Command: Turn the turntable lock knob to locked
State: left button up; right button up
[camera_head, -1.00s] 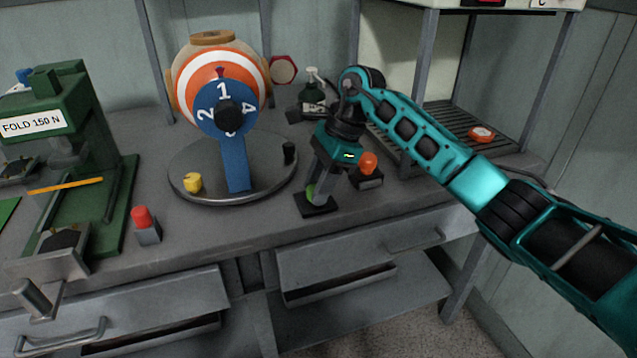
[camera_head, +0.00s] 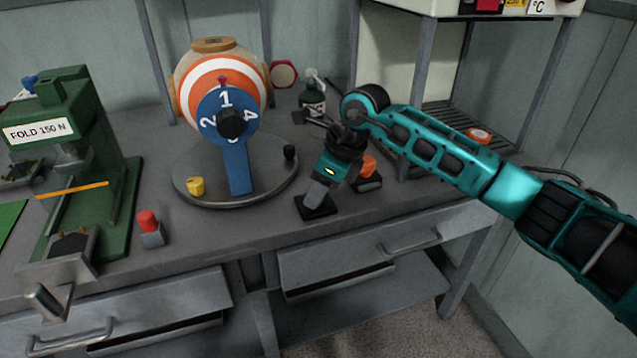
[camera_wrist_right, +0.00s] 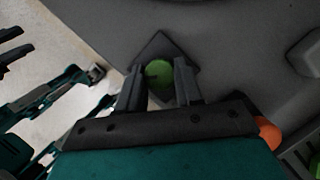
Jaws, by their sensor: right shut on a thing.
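The lock knob (camera_wrist_right: 159,74) is a green round knob on a dark square base plate (camera_head: 317,209), on the bench just right of the round turntable (camera_head: 262,191). The base plate stands as a diamond in the right wrist view. My right gripper (camera_head: 313,200) points down over the plate; it also shows in the right wrist view (camera_wrist_right: 158,84), with its fingers on either side of the green knob, shut on it. The fingers hide the knob in the head view. No label or locked mark is readable. Dark prongs at the wrist view's left edge may be my left gripper (camera_wrist_right: 12,43).
The turntable bears a striped ball device with a blue numbered dial (camera_head: 228,117), a yellow knob (camera_head: 195,187) and a black knob (camera_head: 289,152). A green press (camera_head: 75,125) and red button (camera_head: 147,221) stand left.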

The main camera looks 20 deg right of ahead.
jog(key=m+t+h, duration=0.1)
jog(key=m, duration=0.2)
jog(key=shift+s+a+m+p, duration=0.1)
jog(key=shift+m+p, duration=0.2)
jog(key=shift+m, duration=0.1)
jog(key=m+h, duration=0.1)
jog(key=m, duration=0.1)
jog(key=m+h, duration=0.1)
jog(key=m, duration=0.1)
jog(key=shift+a+m+t, duration=0.1)
jog(key=shift+m+t, duration=0.2)
jog(key=shift+m, duration=0.6)
jog(key=shift+m+h, duration=0.3)
jog(key=o, duration=1)
jog(key=shift+o, duration=0.2)
